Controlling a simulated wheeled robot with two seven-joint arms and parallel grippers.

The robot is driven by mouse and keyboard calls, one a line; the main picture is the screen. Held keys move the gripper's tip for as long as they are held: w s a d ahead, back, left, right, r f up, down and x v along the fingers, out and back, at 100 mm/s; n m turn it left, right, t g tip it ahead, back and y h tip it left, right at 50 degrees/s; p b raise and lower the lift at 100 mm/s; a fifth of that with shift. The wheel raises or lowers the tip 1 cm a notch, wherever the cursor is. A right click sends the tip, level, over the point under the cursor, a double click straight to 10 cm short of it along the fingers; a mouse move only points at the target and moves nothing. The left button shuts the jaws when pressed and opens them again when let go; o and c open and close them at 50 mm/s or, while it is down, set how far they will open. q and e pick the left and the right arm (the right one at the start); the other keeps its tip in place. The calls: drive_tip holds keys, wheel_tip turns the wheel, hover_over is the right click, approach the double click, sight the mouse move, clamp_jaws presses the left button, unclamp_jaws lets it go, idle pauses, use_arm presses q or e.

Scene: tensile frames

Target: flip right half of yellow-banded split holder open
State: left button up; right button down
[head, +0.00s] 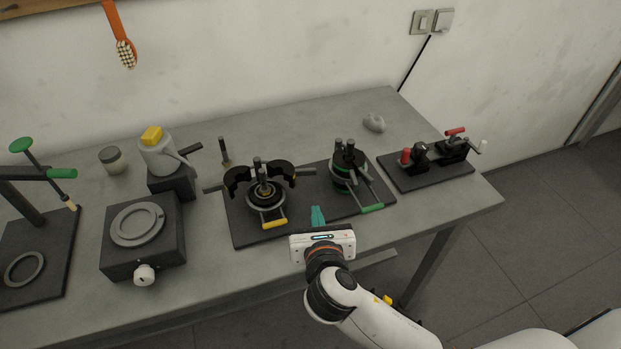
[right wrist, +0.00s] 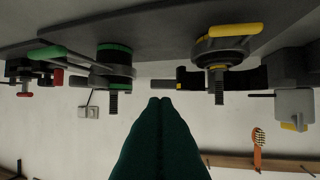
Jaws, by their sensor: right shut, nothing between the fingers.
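The yellow-banded split holder (head: 266,203) stands on a dark board in the head view, with a yellow-tipped handle (head: 275,223) at its front. Its black curved left half (head: 237,178) and right half (head: 282,172) stand either side of dark central posts, spread apart towards the front. A grey rod points right from the right half. The holder also shows upside down in the right wrist view (right wrist: 217,50). My right gripper (head: 317,211) has teal fingers shut and empty, in front and right of the holder, apart from it. My left gripper is out of view.
A green-banded holder (head: 347,174) with a green handle stands right on the same board (head: 240,236). A red-handled clamp fixture (head: 425,183) is farther right. A mouse (head: 373,123) lies behind.

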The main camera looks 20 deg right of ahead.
sight(309, 172)
drive_tip(key=x, duration=0.4)
drive_tip(key=p+x, duration=0.1)
drive_tip(key=x, duration=0.4)
drive_tip(key=r+x, duration=0.1)
drive_tip(key=x, duration=0.3)
drive_tip(key=shift+w, duration=0.4)
drive_tip(key=shift+d+p, duration=0.1)
drive_tip(key=shift+p, duration=0.3)
drive_tip(key=w+d+n+y+p, duration=0.1)
drive_tip(key=w+d+p, duration=0.1)
drive_tip(key=p, duration=0.1)
drive_tip(key=shift+w+y, duration=0.3)
drive_tip(key=shift+y, duration=0.1)
drive_tip(key=shift+s+d, duration=0.1)
